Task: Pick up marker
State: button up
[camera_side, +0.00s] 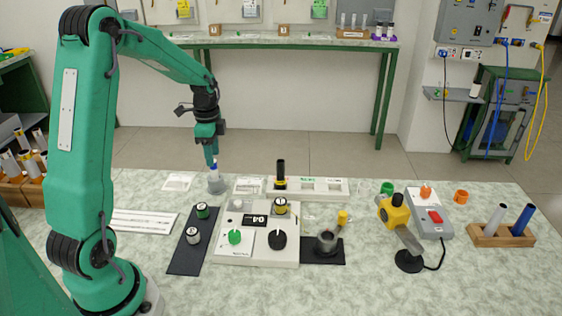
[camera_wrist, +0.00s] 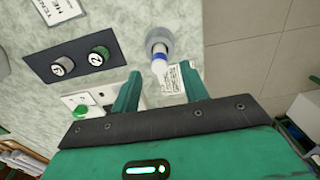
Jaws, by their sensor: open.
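The marker (camera_wrist: 159,59), white with a blue band, stands in a round grey holder (camera_wrist: 161,36) in the wrist view. In the side view the grey holder (camera_side: 216,184) sits on the speckled table at its back left, with the marker's blue part (camera_side: 213,168) just above it. My gripper (camera_wrist: 160,72) is open, with its two green fingers on either side of the marker's near end in the picture. In the side view my gripper (camera_side: 211,160) points down directly over the holder. I cannot tell whether a finger touches the marker.
A control box with dials (camera_side: 258,240) and a dark strip with two knobs (camera_side: 186,240) stand in front of the holder. A wooden rack with rods (camera_side: 502,236) is at the far right. A white slotted plate (camera_side: 143,222) lies left.

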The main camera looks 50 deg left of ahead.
aim_at(214, 169)
jog(key=shift+f, duration=0.45)
jog(key=shift+f, duration=2.6)
grip_shut()
